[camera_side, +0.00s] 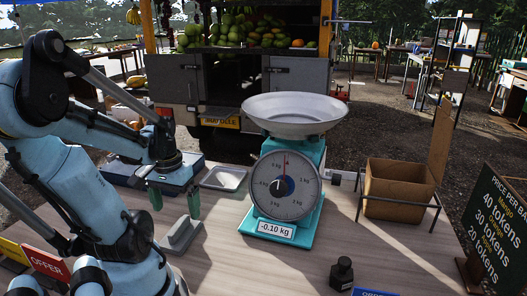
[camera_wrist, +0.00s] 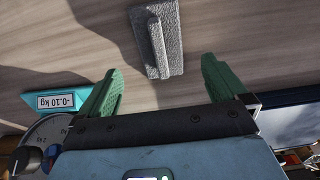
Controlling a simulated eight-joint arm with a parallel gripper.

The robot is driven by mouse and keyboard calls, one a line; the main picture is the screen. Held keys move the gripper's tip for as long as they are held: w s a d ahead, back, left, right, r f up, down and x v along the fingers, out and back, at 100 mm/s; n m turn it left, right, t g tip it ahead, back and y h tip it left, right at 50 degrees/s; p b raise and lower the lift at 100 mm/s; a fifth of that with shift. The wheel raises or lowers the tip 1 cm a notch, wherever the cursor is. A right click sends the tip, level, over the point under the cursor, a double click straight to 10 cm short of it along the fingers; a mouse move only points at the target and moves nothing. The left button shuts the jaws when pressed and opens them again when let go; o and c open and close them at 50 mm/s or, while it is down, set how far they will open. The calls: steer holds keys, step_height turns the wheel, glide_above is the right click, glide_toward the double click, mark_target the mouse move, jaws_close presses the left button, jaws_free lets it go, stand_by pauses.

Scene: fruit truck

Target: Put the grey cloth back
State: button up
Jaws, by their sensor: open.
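The grey cloth (camera_side: 181,237) lies on the wooden table, left of the scale, as a flat piece with a raised ridge along it. In the wrist view the cloth (camera_wrist: 172,47) shows rough texture and lies beyond the fingertips, about centred between them. My gripper (camera_side: 174,201) is open and empty, with its green fingers pointing down above the table, close to the cloth. Both fingers of my gripper (camera_wrist: 160,72) stand wide apart in the wrist view. Nothing is between them.
A teal scale (camera_side: 287,195) with a wide metal pan (camera_side: 295,112) reads -0.10 kg. The front middle of the table is bare.

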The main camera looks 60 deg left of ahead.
mark_target(179, 224)
steer(key=shift+r, duration=2.9)
steer(key=w+d+r+m+t, duration=0.1)
steer(key=w+d+m+t, duration=0.6)
steer(key=w+d, duration=1)
steer(key=shift+w+d+m, duration=0.4)
steer(key=shift+d+m, duration=0.45)
steer(key=shift+m, duration=0.15)
